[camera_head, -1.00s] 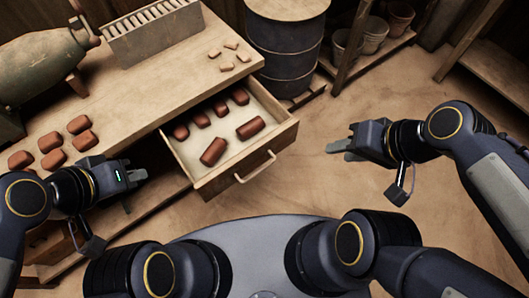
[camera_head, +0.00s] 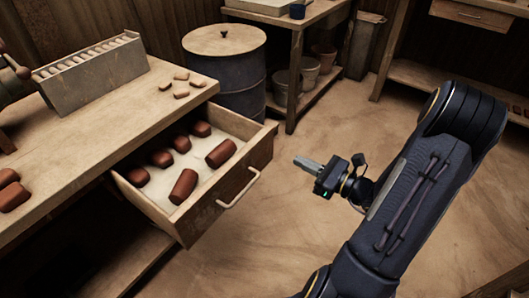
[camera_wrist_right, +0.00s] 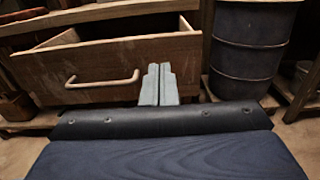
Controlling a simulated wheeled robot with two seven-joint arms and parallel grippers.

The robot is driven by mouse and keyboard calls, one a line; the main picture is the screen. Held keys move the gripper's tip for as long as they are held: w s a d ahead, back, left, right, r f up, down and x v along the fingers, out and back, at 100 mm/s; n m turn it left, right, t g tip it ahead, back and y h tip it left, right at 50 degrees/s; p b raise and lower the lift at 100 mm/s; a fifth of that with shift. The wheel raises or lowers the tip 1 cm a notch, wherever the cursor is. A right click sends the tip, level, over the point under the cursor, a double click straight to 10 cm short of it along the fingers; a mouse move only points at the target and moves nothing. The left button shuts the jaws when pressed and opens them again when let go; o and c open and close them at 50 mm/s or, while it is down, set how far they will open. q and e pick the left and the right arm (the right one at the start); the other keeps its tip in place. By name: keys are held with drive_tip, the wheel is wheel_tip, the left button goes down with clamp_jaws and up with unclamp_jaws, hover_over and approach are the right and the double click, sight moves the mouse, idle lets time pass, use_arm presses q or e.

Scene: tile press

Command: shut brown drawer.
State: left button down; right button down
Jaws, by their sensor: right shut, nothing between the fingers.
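The brown drawer (camera_head: 231,190) stands pulled out from the workbench, with several red-brown clay pieces (camera_head: 183,186) inside and a pale bar handle (camera_head: 238,189) on its front. In the right wrist view the drawer front (camera_wrist_right: 112,66) faces me, with the handle (camera_wrist_right: 102,79) left of the fingers. My right gripper (camera_head: 296,161) is shut and empty, to the right of the drawer front and apart from it in the head view. Its closed fingers show in the wrist view (camera_wrist_right: 159,84), in front of the drawer's right part. My left gripper is not in view.
The workbench (camera_head: 95,115) holds a slotted grey box (camera_head: 92,78), small tan pieces (camera_head: 181,82) and more clay pieces. A dark barrel (camera_head: 228,72) stands behind the drawer. Shelving with pots is at the back. The floor right of the drawer is open.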

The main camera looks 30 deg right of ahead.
sight(259, 142)
drive_tip(key=b+x, duration=0.2)
drive_tip(key=x, duration=0.9)
drive_tip(key=shift+w+a, duration=0.1)
drive_tip(key=shift+w, duration=0.1)
drive_tip(key=shift+w+a, duration=0.1)
drive_tip(key=b+x, duration=0.2)
drive_tip(key=x, duration=2)
drive_tip(key=shift+w+a, duration=0.2)
drive_tip(key=shift+w, duration=0.15)
drive_tip(key=shift+d+r, duration=0.1)
